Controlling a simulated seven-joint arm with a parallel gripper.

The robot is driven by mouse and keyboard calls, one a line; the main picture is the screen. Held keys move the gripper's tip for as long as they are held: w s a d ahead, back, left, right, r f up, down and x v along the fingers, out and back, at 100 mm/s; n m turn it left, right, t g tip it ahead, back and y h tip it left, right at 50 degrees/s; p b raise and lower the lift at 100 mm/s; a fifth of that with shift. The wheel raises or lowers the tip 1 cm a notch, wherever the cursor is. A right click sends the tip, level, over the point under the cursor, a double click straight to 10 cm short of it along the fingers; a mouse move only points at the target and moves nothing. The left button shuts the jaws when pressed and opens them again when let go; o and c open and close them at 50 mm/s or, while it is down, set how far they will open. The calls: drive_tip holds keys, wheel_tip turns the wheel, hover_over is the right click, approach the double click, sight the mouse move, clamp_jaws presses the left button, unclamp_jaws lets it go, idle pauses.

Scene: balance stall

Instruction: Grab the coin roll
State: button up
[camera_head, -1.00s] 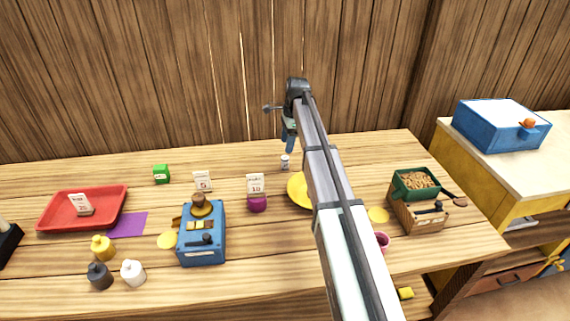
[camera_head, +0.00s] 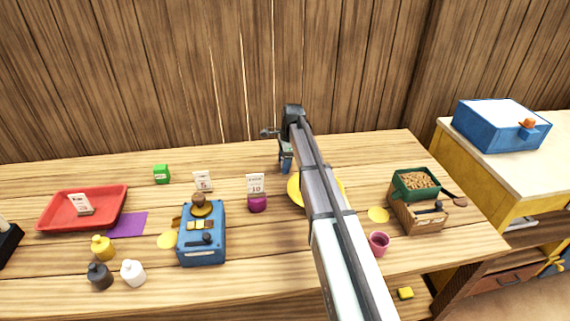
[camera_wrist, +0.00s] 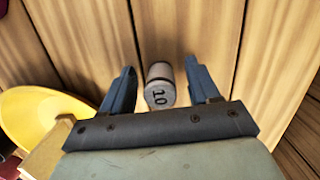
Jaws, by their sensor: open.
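The coin roll (camera_wrist: 160,88) is a small pale cylinder with a brown band and "10" on its end. In the wrist view it stands on the wooden table between the two blue fingers of my gripper (camera_wrist: 161,75). The fingers are open, with a gap on each side of the roll. In the head view my gripper (camera_head: 286,165) is low over the back of the table, and the roll is hidden or too small to tell there.
A yellow dish (camera_head: 294,190) lies close to my gripper, and in the wrist view it (camera_wrist: 40,118) is at the left. A price card (camera_head: 255,184) on a purple base and a blue box (camera_head: 202,244) stand further left. A wooden crate (camera_head: 418,214) is at the right.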

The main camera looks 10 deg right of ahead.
clamp_jaws()
idle(0.6)
